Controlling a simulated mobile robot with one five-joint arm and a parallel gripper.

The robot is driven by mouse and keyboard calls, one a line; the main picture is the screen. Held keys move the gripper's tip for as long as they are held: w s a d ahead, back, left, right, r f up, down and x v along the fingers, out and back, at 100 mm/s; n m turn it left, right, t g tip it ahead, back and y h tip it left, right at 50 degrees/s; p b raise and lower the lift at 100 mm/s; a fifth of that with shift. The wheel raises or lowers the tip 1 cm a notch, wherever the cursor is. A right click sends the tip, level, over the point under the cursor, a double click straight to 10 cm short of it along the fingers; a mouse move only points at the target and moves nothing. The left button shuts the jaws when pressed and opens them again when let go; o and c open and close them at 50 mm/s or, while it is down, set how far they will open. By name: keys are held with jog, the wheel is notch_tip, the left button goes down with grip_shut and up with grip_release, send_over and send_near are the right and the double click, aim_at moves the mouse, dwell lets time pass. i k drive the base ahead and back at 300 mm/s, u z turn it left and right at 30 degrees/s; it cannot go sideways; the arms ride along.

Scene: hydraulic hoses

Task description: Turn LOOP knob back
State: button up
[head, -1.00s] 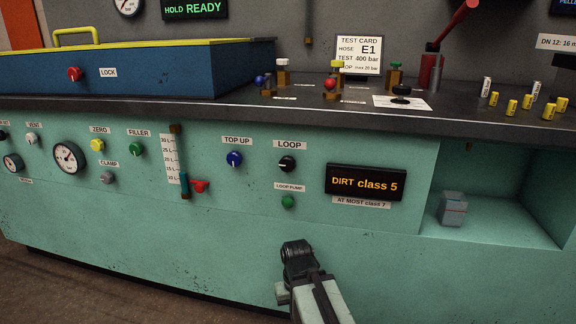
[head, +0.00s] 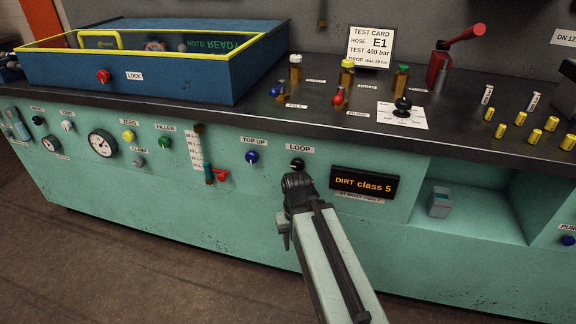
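The LOOP knob (head: 297,164) is a black round knob on the green front panel, under its white LOOP label (head: 300,148). A light mark shows on its face, but its exact setting is too small to read. My gripper (head: 297,182) is just below the knob in the picture and overlaps its lower edge. I cannot tell whether it touches the knob. Its fingers are dark and seen from behind, so their opening is hidden. The loop pump button and its label are hidden behind my gripper and arm.
The blue TOP UP knob (head: 251,157) is left of LOOP. The DIRT class 5 display (head: 365,183) is close on the right. A red valve handle (head: 221,175) sticks out further left. The dark worktop edge (head: 330,146) overhangs above. An open recess (head: 470,205) lies right.

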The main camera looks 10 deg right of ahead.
aim_at(296, 164)
jog(key=u, duration=1.85)
jog(key=k, duration=1.65)
jog(key=u, duration=0.6)
jog(key=i, duration=1)
jog(key=u, duration=0.05)
